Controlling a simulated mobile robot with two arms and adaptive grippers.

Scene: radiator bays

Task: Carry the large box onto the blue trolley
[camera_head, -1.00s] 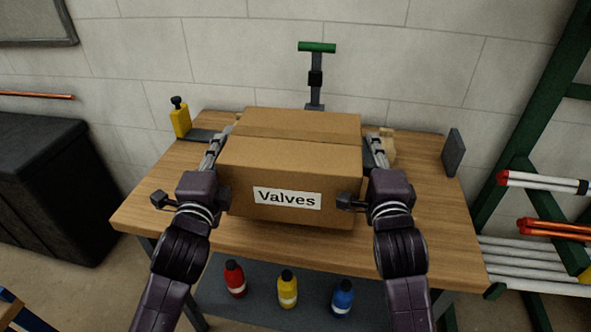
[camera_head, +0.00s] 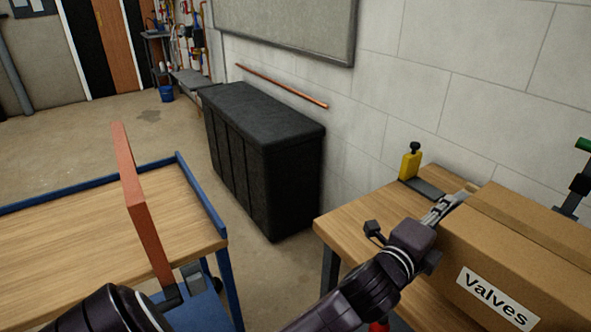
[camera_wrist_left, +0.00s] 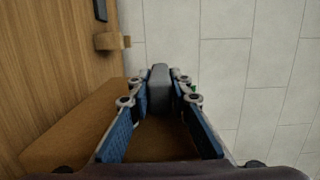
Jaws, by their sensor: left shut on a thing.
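The large box (camera_head: 545,251) is brown cardboard with a white "Valves" label. It is at the right of the head view, over the wooden workbench (camera_head: 347,222), cut off by the picture's edge. My left gripper (camera_head: 450,208) is at the box's left side and shut on it. In the left wrist view, brown cardboard (camera_wrist_left: 75,130) lies below and between the blue-padded fingers (camera_wrist_left: 160,105). The blue trolley (camera_head: 75,240) stands at the lower left, with a wooden top and a blue rim. Its top looks bare. My right gripper is outside the view.
A black storage chest (camera_head: 265,160) stands against the wall between trolley and bench. A reddish-orange bar (camera_head: 143,210) rises at the trolley. A yellow bottle-like item (camera_head: 411,163) stands on the bench by the box. A gap of floor separates trolley and bench.

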